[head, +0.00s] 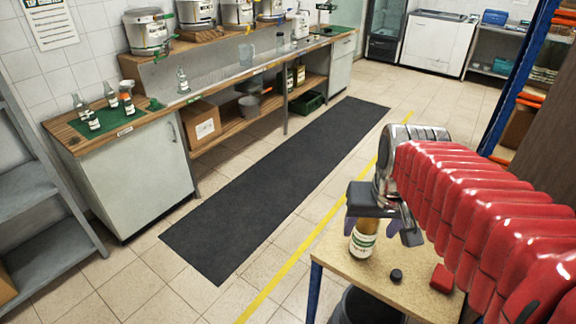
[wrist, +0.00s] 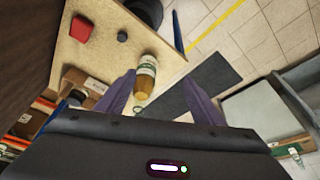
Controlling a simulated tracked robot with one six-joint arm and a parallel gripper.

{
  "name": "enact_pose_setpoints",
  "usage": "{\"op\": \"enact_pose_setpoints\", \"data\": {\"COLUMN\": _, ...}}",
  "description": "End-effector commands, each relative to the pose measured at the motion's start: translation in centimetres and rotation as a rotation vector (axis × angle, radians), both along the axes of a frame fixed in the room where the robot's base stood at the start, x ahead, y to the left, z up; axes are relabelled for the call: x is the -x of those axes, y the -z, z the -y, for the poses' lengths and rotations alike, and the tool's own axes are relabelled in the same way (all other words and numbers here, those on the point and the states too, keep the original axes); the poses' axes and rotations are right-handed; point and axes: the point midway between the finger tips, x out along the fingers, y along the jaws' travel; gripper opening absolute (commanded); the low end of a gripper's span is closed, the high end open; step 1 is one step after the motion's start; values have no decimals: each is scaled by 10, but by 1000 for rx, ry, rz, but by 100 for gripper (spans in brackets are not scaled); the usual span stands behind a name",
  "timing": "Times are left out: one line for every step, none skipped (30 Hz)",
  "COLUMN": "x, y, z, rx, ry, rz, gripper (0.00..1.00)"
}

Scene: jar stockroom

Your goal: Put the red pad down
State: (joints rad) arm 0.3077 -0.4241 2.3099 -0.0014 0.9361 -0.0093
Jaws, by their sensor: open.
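The red pad (head: 442,278) lies on the small wooden-topped table (head: 425,303), near its right side. In the wrist view the red pad (wrist: 80,29) lies at the upper left of the tabletop, clear of the fingers. My gripper (head: 385,232) is open above the table's far left part, apart from the pad. In the wrist view its two purple fingers (wrist: 160,88) are spread, with no pad between them. A bottle with a white label (head: 363,238) stands on the table at the gripper; in the wrist view this bottle (wrist: 145,78) shows between the fingers. I cannot tell whether they touch.
A small black cap (head: 396,275) lies on the table between the bottle and the pad. A dark bin (head: 366,306) stands below the table's front edge. A long counter (head: 150,122) with jars runs along the wall. The dark floor mat (head: 270,190) is clear.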

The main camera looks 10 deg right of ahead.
Motion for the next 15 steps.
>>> {"op": "enact_pose_setpoints", "data": {"x": 3, "y": -2, "z": -12, "rx": 5, "ry": -29, "rz": 15, "gripper": 61}}
{"op": "enact_pose_setpoints", "data": {"x": 5, "y": -4, "z": -17, "rx": 7, "ry": -42, "rz": 25, "gripper": 61}}
{"op": "enact_pose_setpoints", "data": {"x": 8, "y": -5, "z": -25, "rx": 9, "ry": -62, "rz": 35, "gripper": 61}}
{"op": "enact_pose_setpoints", "data": {"x": 10, "y": -6, "z": -31, "rx": 11, "ry": -77, "rz": 42, "gripper": 61}}
{"op": "enact_pose_setpoints", "data": {"x": 12, "y": -7, "z": -36, "rx": 12, "ry": -91, "rz": 51, "gripper": 61}}
{"op": "enact_pose_setpoints", "data": {"x": 16, "y": -8, "z": -44, "rx": 15, "ry": -111, "rz": 62, "gripper": 61}}
{"op": "enact_pose_setpoints", "data": {"x": 18, "y": -9, "z": -49, "rx": 15, "ry": -126, "rz": 70, "gripper": 61}}
{"op": "enact_pose_setpoints", "data": {"x": 20, "y": -9, "z": -55, "rx": 17, "ry": -141, "rz": 79, "gripper": 61}}
{"op": "enact_pose_setpoints", "data": {"x": 24, "y": -10, "z": -62, "rx": 18, "ry": -159, "rz": 90, "gripper": 61}}
{"op": "enact_pose_setpoints", "data": {"x": 27, "y": -10, "z": -67, "rx": 19, "ry": -175, "rz": 98, "gripper": 61}}
{"op": "enact_pose_setpoints", "data": {"x": 29, "y": -11, "z": -72, "rx": 20, "ry": -189, "rz": 108, "gripper": 61}}
{"op": "enact_pose_setpoints", "data": {"x": 33, "y": -11, "z": -78, "rx": 20, "ry": -208, "rz": 119, "gripper": 61}}
{"op": "enact_pose_setpoints", "data": {"x": 35, "y": -11, "z": -83, "rx": 21, "ry": -222, "rz": 127, "gripper": 61}}
{"op": "enact_pose_setpoints", "data": {"x": 38, "y": -12, "z": -87, "rx": 22, "ry": -236, "rz": 136, "gripper": 61}}
{"op": "enact_pose_setpoints", "data": {"x": 41, "y": -12, "z": -92, "rx": 22, "ry": -252, "rz": 145, "gripper": 61}}
